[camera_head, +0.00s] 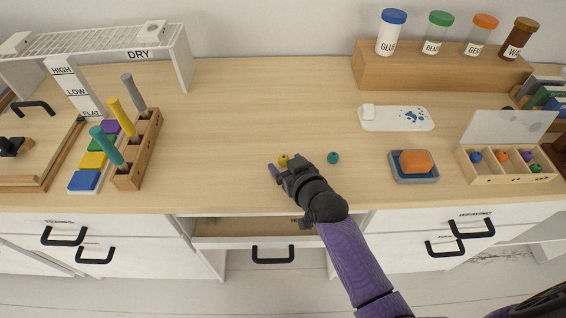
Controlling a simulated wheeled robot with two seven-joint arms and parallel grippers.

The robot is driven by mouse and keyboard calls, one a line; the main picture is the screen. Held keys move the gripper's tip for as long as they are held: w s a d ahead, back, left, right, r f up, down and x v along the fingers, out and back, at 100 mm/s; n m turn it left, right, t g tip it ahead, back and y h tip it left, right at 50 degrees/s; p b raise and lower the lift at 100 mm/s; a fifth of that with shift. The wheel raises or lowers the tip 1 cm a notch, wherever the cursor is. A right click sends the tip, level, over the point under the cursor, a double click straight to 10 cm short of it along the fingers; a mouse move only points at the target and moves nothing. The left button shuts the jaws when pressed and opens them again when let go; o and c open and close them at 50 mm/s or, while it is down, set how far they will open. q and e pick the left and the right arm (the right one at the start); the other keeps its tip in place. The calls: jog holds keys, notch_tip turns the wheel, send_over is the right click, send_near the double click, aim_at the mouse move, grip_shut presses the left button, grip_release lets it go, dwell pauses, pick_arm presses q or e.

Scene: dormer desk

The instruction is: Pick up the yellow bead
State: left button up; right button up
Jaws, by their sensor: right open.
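The yellow bead (284,160) lies on the wooden desk, just beyond my right gripper. My right gripper (277,169) reaches in from the lower right on a purple arm. Its fingers are open close to the bead, and the bead is partly hidden by the gripper body. I cannot tell whether the fingers touch it. A small purple part shows at the gripper's left fingertip. A teal bead (333,158) lies apart, to the right of the gripper. My left gripper is not in view.
A bead box (490,177) with orange, blue and other beads stands at the right. An orange block sits on a grey tray (414,179). A peg stand (150,135) is at the left. A drawer (240,229) is partly open below.

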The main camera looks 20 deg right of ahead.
grip_shut()
dwell(0.3)
